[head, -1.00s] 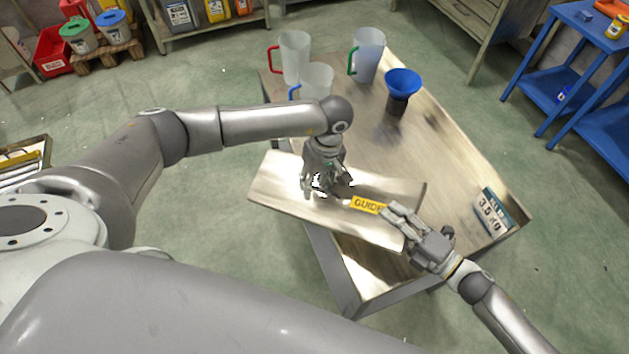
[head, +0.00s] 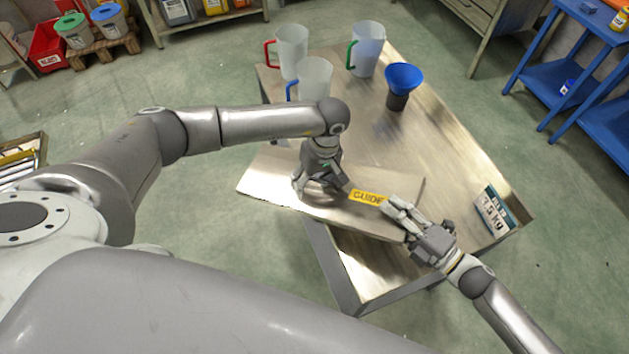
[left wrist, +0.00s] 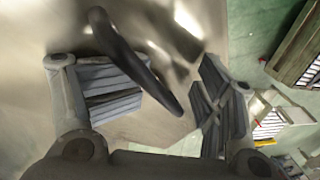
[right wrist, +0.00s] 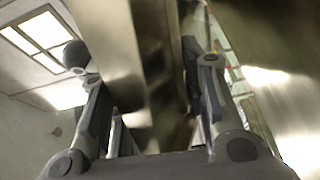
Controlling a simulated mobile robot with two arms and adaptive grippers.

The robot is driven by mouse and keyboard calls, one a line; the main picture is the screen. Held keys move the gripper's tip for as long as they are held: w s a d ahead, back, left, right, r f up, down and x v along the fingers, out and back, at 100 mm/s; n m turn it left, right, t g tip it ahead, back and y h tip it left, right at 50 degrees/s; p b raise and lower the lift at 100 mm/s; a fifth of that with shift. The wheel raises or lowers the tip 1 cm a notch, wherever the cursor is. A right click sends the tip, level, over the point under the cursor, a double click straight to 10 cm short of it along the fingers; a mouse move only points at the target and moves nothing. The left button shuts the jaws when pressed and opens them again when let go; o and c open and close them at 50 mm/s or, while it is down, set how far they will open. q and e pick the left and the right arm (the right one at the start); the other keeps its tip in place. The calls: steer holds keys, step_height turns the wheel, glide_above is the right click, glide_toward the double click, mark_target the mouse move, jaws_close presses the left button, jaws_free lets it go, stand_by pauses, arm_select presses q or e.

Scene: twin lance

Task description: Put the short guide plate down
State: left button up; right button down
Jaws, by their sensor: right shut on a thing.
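The short guide plate (head: 285,185) is a flat metal plate with a yellow GUIDE label (head: 369,197). It lies across the near left part of the metal table, its left end jutting past the table edge. Whether it rests fully on the table is unclear. A dark curved handle (left wrist: 130,62) rises from it in the left wrist view. My left gripper (head: 322,190) is over the plate, its fingers (left wrist: 172,100) apart on either side of the handle. My right gripper (head: 397,212) is shut on the plate's right end, which shows between its fingers (right wrist: 150,100).
On the table (head: 440,150) stand mugs with red (head: 292,52), blue (head: 314,78) and green (head: 366,48) handles, and a blue funnel (head: 404,80) on a dark base. A weight sign (head: 496,214) stands at the right edge. A blue shelf (head: 580,65) is far right.

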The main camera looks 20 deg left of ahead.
arm_select(q)
steer(key=shift+s+d+r, duration=0.15)
steer(key=shift+s, duration=0.3)
arm_select(e)
steer(key=shift+r, duration=0.6)
steer(key=shift+s+f, duration=0.1)
steer(key=shift+s, duration=0.05)
steer(key=shift+f, duration=0.1)
steer(key=shift+f+b, duration=0.3)
steer(key=shift+f, duration=0.05)
arm_select(q)
step_height(320, 180, up, 11)
steer(key=w+d, duration=0.1)
steer(key=shift+w+d+r, duration=0.15)
steer(key=shift+w+d, duration=0.05)
steer(key=shift+w, duration=0.2)
arm_select(e)
steer(key=shift+r, duration=0.1)
